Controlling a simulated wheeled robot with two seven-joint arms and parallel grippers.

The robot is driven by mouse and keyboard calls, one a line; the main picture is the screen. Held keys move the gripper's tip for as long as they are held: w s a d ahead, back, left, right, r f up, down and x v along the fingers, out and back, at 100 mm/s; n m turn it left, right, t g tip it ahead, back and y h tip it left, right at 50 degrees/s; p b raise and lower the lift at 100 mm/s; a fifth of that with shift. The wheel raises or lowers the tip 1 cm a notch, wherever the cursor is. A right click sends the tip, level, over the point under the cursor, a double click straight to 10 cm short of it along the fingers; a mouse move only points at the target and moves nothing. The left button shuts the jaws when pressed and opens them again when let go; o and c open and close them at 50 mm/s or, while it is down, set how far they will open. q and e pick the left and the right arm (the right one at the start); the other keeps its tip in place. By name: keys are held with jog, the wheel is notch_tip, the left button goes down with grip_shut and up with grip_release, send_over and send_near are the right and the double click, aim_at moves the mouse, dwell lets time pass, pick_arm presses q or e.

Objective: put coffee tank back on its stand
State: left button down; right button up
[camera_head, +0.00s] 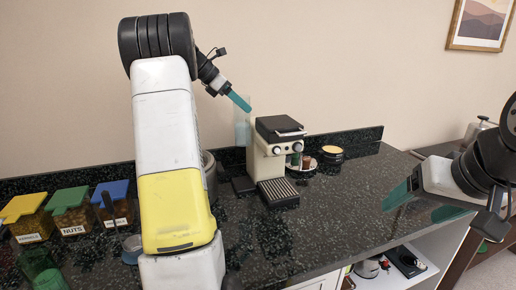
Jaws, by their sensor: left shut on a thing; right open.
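The coffee tank (242,128) is a pale, see-through container. It stands upright at the left rear side of the coffee machine (282,145), a cream and black unit on the dark counter. My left gripper (240,101) reaches down from above and is shut on the tank's upper part. Only one teal finger shows clearly. The tank's lower end and the stand are hard to make out, so I cannot tell if the tank is seated. My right gripper (424,203) is open and empty over the counter's right end.
Jars with yellow, green and blue lids (73,212) stand on the left of the speckled counter (330,220). The counter's front right is clear.

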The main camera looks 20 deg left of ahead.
aim_at(242, 147)
pick_arm(q)
notch_tip(242, 147, down, 16)
jog(key=shift+r, duration=0.1)
dwell(0.5)
jog(key=c, duration=0.5)
grip_release()
jog(key=shift+f, duration=0.2)
